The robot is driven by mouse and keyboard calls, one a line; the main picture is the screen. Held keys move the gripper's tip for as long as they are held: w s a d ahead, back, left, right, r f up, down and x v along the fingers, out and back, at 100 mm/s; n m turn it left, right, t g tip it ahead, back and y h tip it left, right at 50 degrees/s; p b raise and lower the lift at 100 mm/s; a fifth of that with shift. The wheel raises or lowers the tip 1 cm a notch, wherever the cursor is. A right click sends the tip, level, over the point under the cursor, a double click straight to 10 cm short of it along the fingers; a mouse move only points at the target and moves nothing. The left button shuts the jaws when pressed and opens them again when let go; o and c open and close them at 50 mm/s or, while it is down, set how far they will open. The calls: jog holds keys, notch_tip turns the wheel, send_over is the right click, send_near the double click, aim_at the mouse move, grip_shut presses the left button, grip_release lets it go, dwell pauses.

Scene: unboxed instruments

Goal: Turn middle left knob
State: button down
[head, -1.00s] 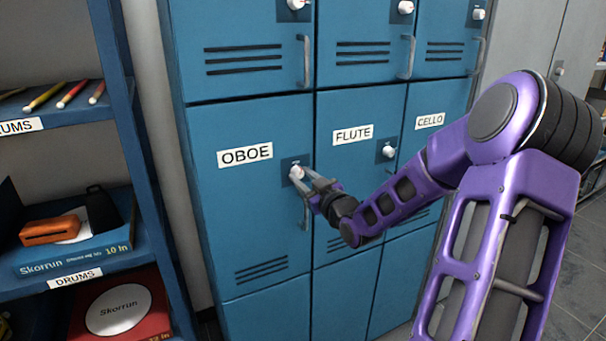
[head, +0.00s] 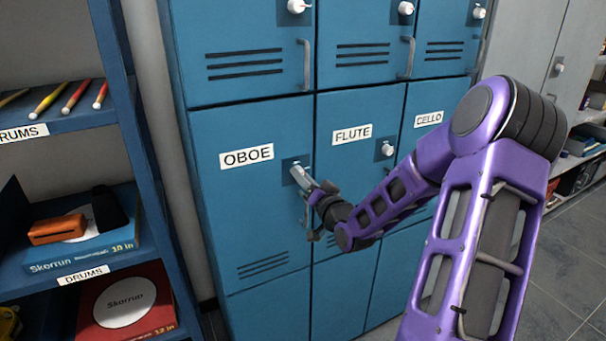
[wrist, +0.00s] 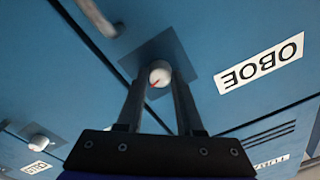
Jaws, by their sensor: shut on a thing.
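The middle left knob is a white knob (wrist: 159,75) with a red mark, on a dark square plate on the blue locker door (head: 235,205) labelled OBOE. In the wrist view it sits between the two fingers of my gripper (wrist: 160,84), which is shut on it. The OBOE label (wrist: 260,66) appears upside down there, and the knob looks turned relative to the door. In the head view my gripper (head: 300,174) reaches the OBOE door's plate from the right, and its fingers mostly hide the knob.
The FLUTE door (head: 352,180) with its own white knob (head: 388,148) is just right. A vertical door handle (head: 308,215) is below the gripped knob. A shelf (head: 60,125) with drumsticks and boxes stands at left. Grey floor (head: 565,270) is open at right.

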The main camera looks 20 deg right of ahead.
jog(key=shift+m+p, duration=0.45)
jog(key=shift+m, duration=1.25)
jog(key=c, duration=0.5)
grip_release()
jog(key=shift+c, duration=0.2)
